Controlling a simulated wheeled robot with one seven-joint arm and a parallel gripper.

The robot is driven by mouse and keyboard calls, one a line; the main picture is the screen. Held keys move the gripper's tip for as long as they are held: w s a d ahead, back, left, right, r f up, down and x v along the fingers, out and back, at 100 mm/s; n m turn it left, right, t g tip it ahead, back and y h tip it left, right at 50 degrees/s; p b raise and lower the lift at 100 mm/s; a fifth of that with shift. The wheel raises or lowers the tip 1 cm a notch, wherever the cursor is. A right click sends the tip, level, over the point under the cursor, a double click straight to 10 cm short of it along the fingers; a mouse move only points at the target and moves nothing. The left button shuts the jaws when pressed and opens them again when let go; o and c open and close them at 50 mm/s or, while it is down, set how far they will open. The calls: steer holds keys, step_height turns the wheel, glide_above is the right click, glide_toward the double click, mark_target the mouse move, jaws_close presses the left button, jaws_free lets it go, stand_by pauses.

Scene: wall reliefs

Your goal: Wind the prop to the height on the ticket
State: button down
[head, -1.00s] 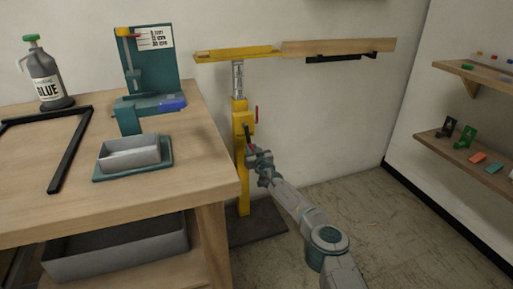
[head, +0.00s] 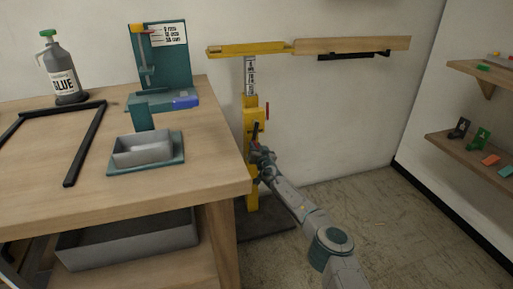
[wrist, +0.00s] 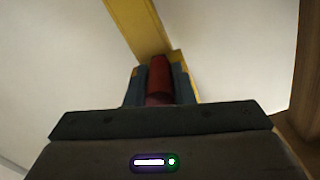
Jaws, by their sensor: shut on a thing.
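The prop is a yellow post (head: 252,195) on a dark base plate, right of the bench. A pale inner column (head: 250,77) with dark marks rises from it to a yellow head bar (head: 248,49); the marks are too small to read. A red piece (head: 267,112) shows on the post's right side. My gripper (head: 258,152) is at the post's crank, below the red piece. In the wrist view, my gripper (wrist: 160,85) is shut on a red handle (wrist: 159,78). A white card (head: 170,33) with printed lines stands on the teal stand; its writing is not clearly legible.
The bench (head: 215,180) stands close left of the post, with a grey tray (head: 143,150), black frame (head: 90,145) and glue jug (head: 62,75). A wooden rail (head: 355,45) runs along the wall beside the head bar. Wall shelves (head: 475,155) are at right. Floor right of my arm is clear.

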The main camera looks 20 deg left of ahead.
steer(key=shift+s+a+f, duration=0.25)
steer(key=shift+a, duration=0.05)
steer(key=c, duration=1.5)
jaws_free()
steer(key=shift+o, duration=1.2)
steer(key=shift+a, duration=0.15)
steer(key=shift+w+d+r, duration=0.15)
steer(key=shift+w+d, duration=0.05)
steer(key=shift+d, duration=0.2)
steer(key=shift+s+r+p, duration=0.15)
steer(key=shift+p, duration=0.2)
steer(key=s+d+p, duration=0.1)
steer(key=p, duration=0.2)
steer(key=shift+r, duration=0.2)
steer(key=shift+p+v, duration=0.8)
steer(key=p+v, duration=0.4)
steer(key=v, duration=0.6)
steer(key=shift+s+d+f+p, duration=0.2)
steer(key=shift+f+p, duration=0.15)
